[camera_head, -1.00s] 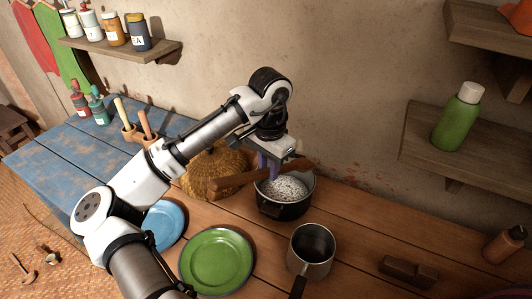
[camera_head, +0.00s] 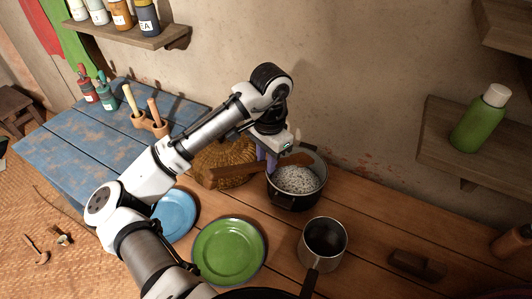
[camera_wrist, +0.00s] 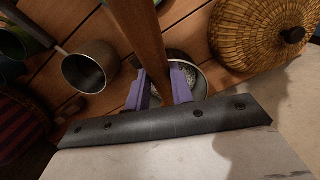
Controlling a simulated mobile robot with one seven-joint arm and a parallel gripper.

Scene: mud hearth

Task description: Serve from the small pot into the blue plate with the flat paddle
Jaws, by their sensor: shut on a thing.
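My gripper (camera_head: 270,158) is shut on the wooden flat paddle (camera_head: 237,172), which lies roughly level across it. In the wrist view, the purple fingers (camera_wrist: 161,90) grip the brown paddle (camera_wrist: 137,28) from both sides. The dark pot (camera_head: 293,201), filled with white grainy food (camera_head: 297,179), stands below and to the right of my gripper. The paddle's right part overlaps the pot's far rim in the picture; I cannot tell whether they touch. The blue plate (camera_head: 176,213) lies empty to the left on the table, partly hidden by my arm.
A green plate (camera_head: 228,252) lies between the blue plate and a steel saucepan (camera_head: 323,240), which looks empty. A wooden block (camera_head: 415,265) lies right. A shelf with a green bottle (camera_head: 481,118) juts from the wall.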

